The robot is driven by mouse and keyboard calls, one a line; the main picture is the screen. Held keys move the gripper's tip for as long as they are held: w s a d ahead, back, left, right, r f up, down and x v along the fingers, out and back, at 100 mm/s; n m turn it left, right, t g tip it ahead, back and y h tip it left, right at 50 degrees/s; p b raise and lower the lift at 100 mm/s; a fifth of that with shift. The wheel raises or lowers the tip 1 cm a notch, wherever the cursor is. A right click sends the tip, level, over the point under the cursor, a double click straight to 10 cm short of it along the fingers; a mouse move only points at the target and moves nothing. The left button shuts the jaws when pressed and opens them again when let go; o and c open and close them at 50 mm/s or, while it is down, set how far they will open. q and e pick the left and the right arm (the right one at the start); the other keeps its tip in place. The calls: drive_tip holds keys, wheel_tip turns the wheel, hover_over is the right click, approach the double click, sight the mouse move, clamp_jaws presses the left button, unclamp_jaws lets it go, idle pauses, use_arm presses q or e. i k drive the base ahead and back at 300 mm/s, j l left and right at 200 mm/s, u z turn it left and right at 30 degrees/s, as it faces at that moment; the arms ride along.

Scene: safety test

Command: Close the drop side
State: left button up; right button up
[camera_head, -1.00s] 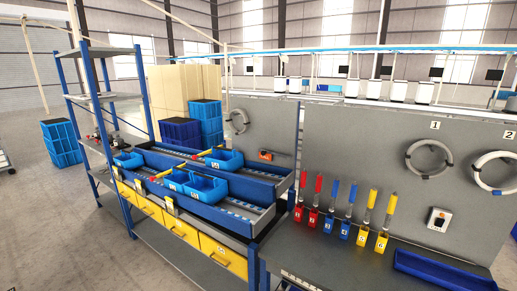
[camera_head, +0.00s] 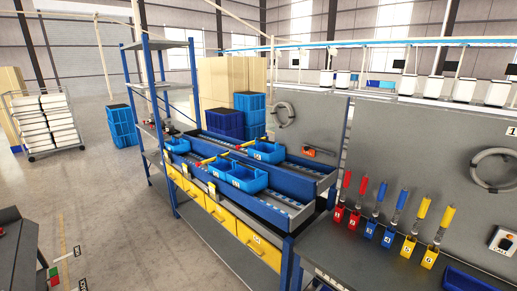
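A wheeled wire cart (camera_head: 44,122) stands at the far left, on the open floor. It is loaded with stacked white items (camera_head: 58,118) in two columns. A drop side cannot be made out clearly at this distance, nor whether one is open or shut. Neither of my grippers is in view.
A blue-framed rack (camera_head: 150,120) with sloped roller lanes, blue bins (camera_head: 242,176) and yellow drawers (camera_head: 215,212) fills the middle. A workbench with coloured-handled tools (camera_head: 375,205) is at right. A dark table edge (camera_head: 18,250) shows at lower left. Floor between table and rack is clear.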

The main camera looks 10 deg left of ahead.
sight(24, 278)
drive_tip(key=u, duration=2.6)
drive_tip(key=i+l+u, duration=0.35)
drive_tip(key=i+l, duration=0.25)
drive_tip(key=i, duration=0.4)
drive_tip(key=i+l+u, duration=0.35)
drive_tip(key=i+l, duration=0.55)
